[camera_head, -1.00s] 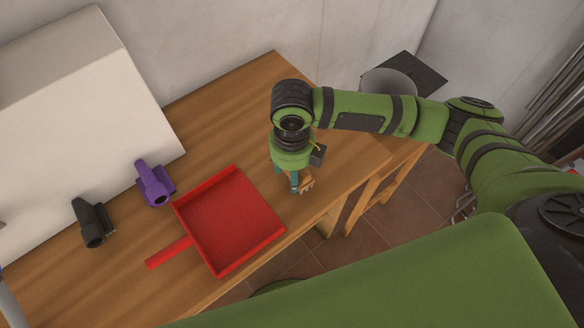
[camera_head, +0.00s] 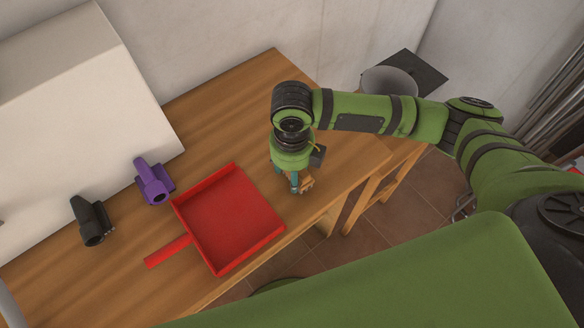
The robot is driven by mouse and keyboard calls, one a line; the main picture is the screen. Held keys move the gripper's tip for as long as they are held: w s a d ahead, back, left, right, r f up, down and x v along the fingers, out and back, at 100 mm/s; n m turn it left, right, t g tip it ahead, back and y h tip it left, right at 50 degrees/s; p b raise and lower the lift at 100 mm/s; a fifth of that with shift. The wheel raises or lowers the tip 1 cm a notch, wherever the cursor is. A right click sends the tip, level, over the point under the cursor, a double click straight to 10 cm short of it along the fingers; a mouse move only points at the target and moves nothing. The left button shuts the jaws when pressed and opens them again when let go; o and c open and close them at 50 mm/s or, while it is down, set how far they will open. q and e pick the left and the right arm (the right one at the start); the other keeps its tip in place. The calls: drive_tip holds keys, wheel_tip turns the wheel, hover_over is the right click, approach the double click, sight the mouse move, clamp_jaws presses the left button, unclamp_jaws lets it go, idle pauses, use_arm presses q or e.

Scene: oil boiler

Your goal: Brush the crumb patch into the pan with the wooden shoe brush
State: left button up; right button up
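A red pan (camera_head: 232,222) lies on the wooden table, its handle pointing to the lower left. My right gripper (camera_head: 297,184) points down just right of the pan's upper right side. A small brown wooden piece, likely the shoe brush (camera_head: 308,184), shows at its fingertips. My wrist hides most of it, and I cannot tell how firmly the fingers hold it. The crumb patch does not show; it may be hidden under the wrist. My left gripper is not in view.
A purple object (camera_head: 154,184) and a black object (camera_head: 92,222) stand left of the pan, before a large white box (camera_head: 85,95). The wooden table (camera_head: 235,110) is bare behind the pan. Its front edge runs close to the pan. A grey bin (camera_head: 388,80) stands beyond the table.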

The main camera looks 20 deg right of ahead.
drive_tip(key=shift+f, duration=0.25)
drive_tip(key=shift+f, duration=0.1)
idle(1.1)
drive_tip(key=shift+s+p, duration=0.15)
drive_tip(key=shift+p, duration=0.2)
